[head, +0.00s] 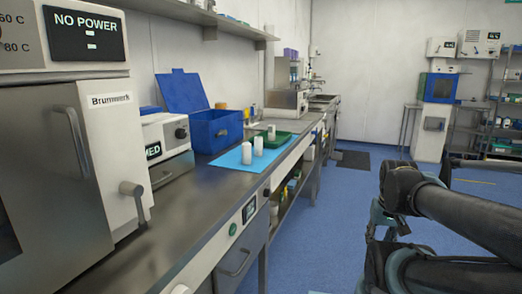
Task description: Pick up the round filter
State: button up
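No thing is clearly recognisable as the round filter at this size. Small white cylinders stand upright on the bench in the head view: one (246,154) on the light blue mat (228,160), one (258,146) just behind it, and one (271,132) at the green tray (283,139). I cannot tell whether any of them is the filter. My dark arm (470,220) is folded at the lower right, over the floor and well apart from the bench. My gripper cannot be made out among the visible links.
The steel bench (190,200) runs along the left. An open blue box (215,130) stands behind the mat. A large steel oven (60,150) and a smaller white device (165,143) stand nearer. A shelf (200,15) hangs above. Blue floor (310,240) is clear between bench and arm.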

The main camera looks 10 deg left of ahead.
aim_at(258, 139)
jog(key=k, duration=1.2)
jog(key=u, duration=0.3)
jog(key=i, duration=1)
jog(key=u, duration=0.05)
